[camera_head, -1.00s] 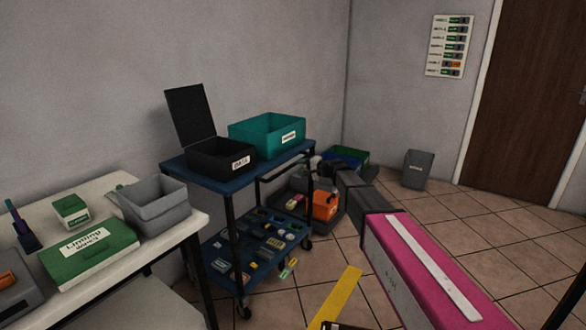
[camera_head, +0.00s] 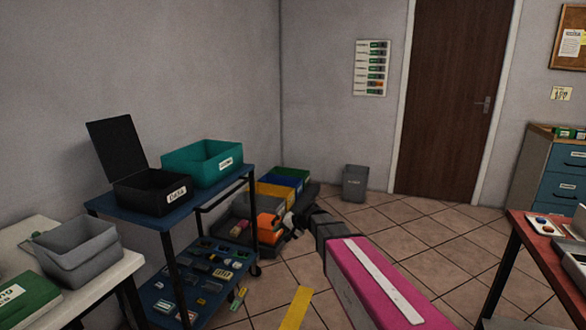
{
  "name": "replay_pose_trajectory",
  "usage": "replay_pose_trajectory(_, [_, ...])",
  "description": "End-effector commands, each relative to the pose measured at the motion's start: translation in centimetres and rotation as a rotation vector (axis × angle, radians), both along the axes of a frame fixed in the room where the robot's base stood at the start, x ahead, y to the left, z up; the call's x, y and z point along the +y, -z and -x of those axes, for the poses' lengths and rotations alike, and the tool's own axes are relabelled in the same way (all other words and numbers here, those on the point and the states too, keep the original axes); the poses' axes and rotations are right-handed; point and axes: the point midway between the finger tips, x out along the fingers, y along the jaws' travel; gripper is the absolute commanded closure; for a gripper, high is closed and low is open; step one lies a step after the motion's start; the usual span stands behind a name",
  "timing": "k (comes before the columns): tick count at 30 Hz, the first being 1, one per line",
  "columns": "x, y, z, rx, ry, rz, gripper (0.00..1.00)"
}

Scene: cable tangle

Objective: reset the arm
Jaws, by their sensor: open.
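My arm, with a magenta link and dark grey links, reaches from the lower right toward the middle of the head view. My gripper (camera_head: 288,224) is at its far end, small and dark, in front of the bins on the floor beside the cart. It is open, and I see nothing held in it. The fingers are too small and dark to make out in detail.
A blue two-shelf cart (camera_head: 215,196) carries an open black box (camera_head: 150,192) and a teal bin (camera_head: 203,163). Coloured bins (camera_head: 282,178) stand on the floor behind my gripper. A grey bin (camera_head: 355,183) stands near the door (camera_head: 447,90). Tiled floor (camera_head: 420,232) is clear at right.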

Motion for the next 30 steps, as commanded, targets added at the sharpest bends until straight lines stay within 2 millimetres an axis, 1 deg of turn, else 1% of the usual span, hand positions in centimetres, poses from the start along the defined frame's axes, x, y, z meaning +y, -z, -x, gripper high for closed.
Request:
replay_pose_trajectory(1, [-2.7,1.4,2.7,0.014,-0.009,0.078,0.56])
replay_pose_trajectory(2, [-4.2,2.2,3.8,0.022,-0.017,0.126,0.56])
replay_pose_trajectory(3, [-6.1,3.1,5.2,0.033,-0.026,0.19,0.56])
replay_pose_trajectory(5, [-9.0,4.6,7.5,0.056,-0.042,0.283,0.56])
replay_pose_trajectory(6, [-10.9,5.3,9.0,0.071,-0.052,0.347,0.56])
replay_pose_trajectory(8, [-13.8,6.4,11.4,0.096,-0.066,0.44,0.56])
replay_pose_trajectory(9, [-15.5,7.0,12.9,0.115,-0.076,0.499,0.56])
replay_pose_trajectory(12, [-19.5,8.0,16.2,0.157,-0.096,0.631,0.56])
replay_pose_trajectory(15, [-22.4,8.5,18.7,0.193,-0.111,0.728,0.56])
replay_pose_trajectory(18, [-24.1,8.7,20.1,0.214,-0.121,0.788,0.56])
replay_pose_trajectory(21, [-24.8,8.8,20.6,0.224,-0.126,0.815,0.56])
replay_pose_trajectory(30, [-24.9,8.8,20.5,0.225,-0.127,0.818,0.56])
